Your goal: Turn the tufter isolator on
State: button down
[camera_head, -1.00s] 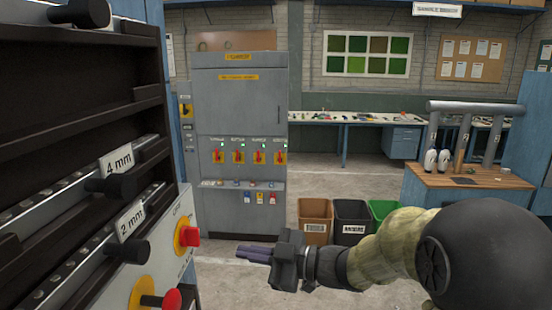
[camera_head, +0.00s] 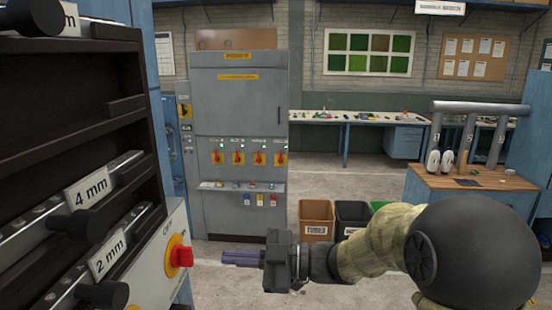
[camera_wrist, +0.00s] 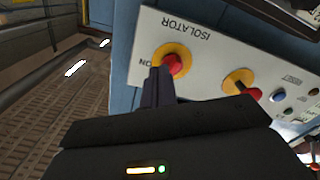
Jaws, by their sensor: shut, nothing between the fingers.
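The isolator is a red knob on a yellow disc (camera_head: 179,256), on a pale panel (camera_head: 150,270) at the lower left of the head view. In the wrist view the knob (camera_wrist: 172,64) sits beside the word ISOLATOR, with ON printed on its other side. My gripper (camera_head: 226,257) is shut and empty, its fingers pointing left toward the knob. In the wrist view my fingertips (camera_wrist: 158,74) overlap the knob's lower left edge; I cannot tell whether they touch. The knob's exact setting is unclear.
A second red control on a yellow disc (camera_wrist: 240,82) and several small buttons share the panel. A dark rack (camera_head: 75,120) stands close at left. A grey cabinet (camera_head: 238,110) with several red-and-yellow switches stands behind. Bins (camera_head: 316,222) and a wooden bench (camera_head: 470,183) are further right.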

aim_at(186, 257)
jog(key=a, duration=0.5)
jog(key=shift+a, duration=0.25)
jog(key=shift+s+r, duration=0.35)
jog(key=shift+r, duration=0.05)
dwell(1.1)
jog(key=shift+s+f+b, duration=0.25)
jog(key=shift+f+b, duration=0.15)
jog(key=shift+b, duration=0.15)
jog(key=shift+s+a+f+b, duration=0.1)
jog(key=shift+s+b, duration=0.3)
jog(key=shift+s, duration=0.15)
dwell(0.6)
jog(key=shift+f, duration=0.1)
jog(key=shift+f+b, duration=0.3)
jog(key=shift+b, duration=0.1)
